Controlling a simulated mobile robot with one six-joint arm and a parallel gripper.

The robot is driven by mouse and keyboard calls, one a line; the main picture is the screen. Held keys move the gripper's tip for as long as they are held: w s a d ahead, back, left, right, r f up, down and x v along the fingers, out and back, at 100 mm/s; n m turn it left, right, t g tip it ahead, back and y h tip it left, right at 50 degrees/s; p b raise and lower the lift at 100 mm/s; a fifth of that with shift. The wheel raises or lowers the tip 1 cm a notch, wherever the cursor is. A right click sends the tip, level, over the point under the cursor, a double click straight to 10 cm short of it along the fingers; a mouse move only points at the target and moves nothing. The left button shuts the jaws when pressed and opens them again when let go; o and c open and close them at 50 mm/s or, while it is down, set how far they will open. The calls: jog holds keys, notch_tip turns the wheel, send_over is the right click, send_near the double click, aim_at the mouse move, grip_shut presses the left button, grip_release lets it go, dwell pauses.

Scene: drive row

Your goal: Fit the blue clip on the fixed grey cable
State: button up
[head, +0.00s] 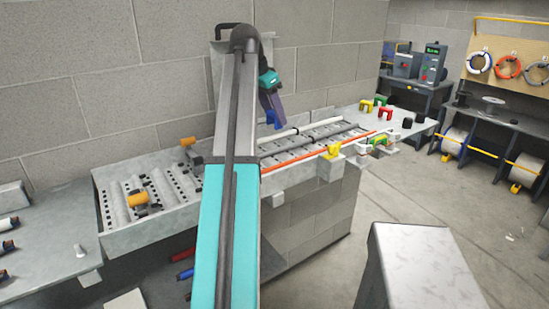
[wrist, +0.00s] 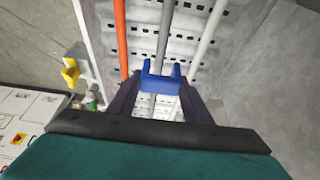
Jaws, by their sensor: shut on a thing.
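My gripper (wrist: 160,92) is shut on the blue clip (wrist: 161,84), which sits between its two dark fingers in the wrist view. The clip's two prongs point away from me, toward the grey cable (wrist: 165,35). The grey cable runs in line with the gap between the prongs and passes behind the clip. I cannot tell whether clip and cable touch. In the head view the blue clip (head: 271,120) hangs below my gripper (head: 273,108), over the tray's back side; the arm hides part of the tray.
An orange cable (wrist: 120,40) runs left of the grey one and a white cable (wrist: 206,40) right of it, along the slotted tray (head: 150,239). A yellow clip (head: 332,151) sits at the tray's front edge.

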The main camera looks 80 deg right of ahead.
jog(key=shift+s, duration=0.1)
dwell(0.3)
jog(key=p, duration=0.1)
send_over(275, 149)
jog(key=shift+d+f, duration=0.15)
jog(key=shift+f, duration=2.95)
jog(key=shift+f+p, duration=0.65)
jog(key=shift+f, duration=1.2)
jog(key=shift+f, duration=0.15)
jog(key=o, duration=1)
